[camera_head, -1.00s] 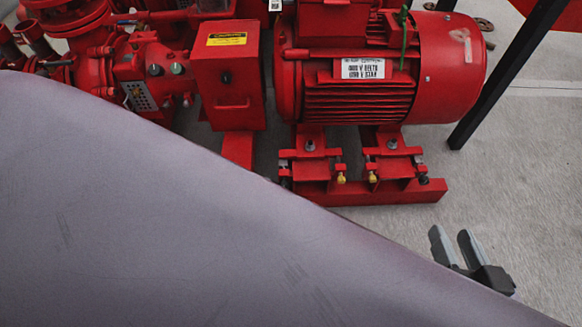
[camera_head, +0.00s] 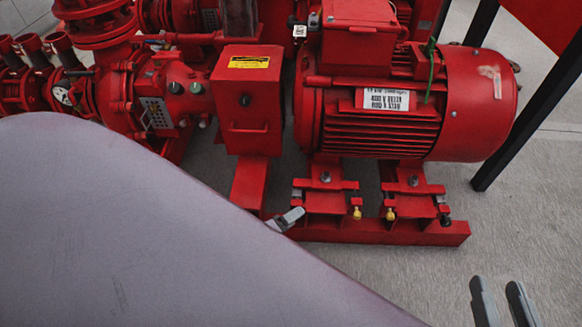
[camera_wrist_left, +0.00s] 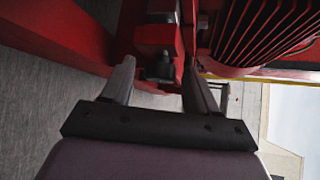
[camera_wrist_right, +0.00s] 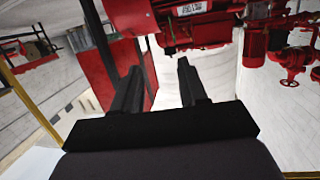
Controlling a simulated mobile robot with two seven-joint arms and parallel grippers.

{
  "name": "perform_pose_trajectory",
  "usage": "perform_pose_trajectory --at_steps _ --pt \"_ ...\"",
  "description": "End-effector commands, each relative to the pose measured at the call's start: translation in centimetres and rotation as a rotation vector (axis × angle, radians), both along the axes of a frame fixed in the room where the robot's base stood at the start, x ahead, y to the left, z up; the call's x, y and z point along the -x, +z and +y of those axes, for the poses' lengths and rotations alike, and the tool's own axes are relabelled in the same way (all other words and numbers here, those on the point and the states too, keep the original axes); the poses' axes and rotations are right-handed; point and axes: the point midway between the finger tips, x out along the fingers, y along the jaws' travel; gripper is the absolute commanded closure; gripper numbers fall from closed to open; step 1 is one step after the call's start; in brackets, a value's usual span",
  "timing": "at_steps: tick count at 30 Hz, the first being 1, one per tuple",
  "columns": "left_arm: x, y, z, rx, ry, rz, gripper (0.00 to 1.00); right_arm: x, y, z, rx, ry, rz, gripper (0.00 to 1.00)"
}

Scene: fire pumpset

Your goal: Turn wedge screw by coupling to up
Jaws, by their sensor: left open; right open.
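My left gripper (camera_head: 285,220) is at the base's left end, just below the dark screw, mostly hidden by my arm. In the left wrist view my left gripper (camera_wrist_left: 160,82) is open, with a dark screw head (camera_wrist_left: 158,69) beyond and between its fingertips; contact is not visible. My right gripper (camera_head: 503,302) is open and empty.
My large grey left arm covers the lower left of the head view. A black post (camera_head: 525,110) stands right of the motor. Bare concrete floor (camera_head: 400,275) lies in front of the base. Pump pipework (camera_head: 95,75) fills the upper left.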

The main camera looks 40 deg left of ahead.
Motion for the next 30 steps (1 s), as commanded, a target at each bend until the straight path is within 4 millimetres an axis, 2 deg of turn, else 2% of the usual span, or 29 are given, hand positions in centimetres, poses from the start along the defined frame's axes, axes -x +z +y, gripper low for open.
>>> perform_pose_trajectory --at_steps 3,4,6,9,17,24,30 --pt "0.0 0.1 0.0 0.001 0.0 -0.001 0.41 0.0 0.0 0.0 0.0 0.0 0.0 0.57" --pt "0.0 0.1 0.0 0.001 0.0 -0.001 0.47 0.0 0.0 0.0 0.0 0.0 0.0 0.57" --pt "0.0 0.1 0.0 0.001 0.0 -0.001 0.7 0.0 0.1 0.0 0.0 0.0 0.0 0.57" --pt "0.0 0.1 0.0 0.001 0.0 -0.001 0.97 0.0 0.1 0.0 0.0 0.0 -0.001 0.57" --pt "0.0 0.4 0.0 -0.035 0.003 0.021 0.97 0.1 0.6 0.2 -0.014 0.006 0.011 0.57" --pt "-0.1 0.7 -0.1 -0.158 0.004 0.097 0.97 -0.1 -0.1 0.8 -0.051 0.02 0.089 0.57" --pt "-0.2 0.8 -0.2 -0.255 0.005 0.156 0.97 -0.5 0.2 1.4 -0.092 0.027 0.125 0.57"
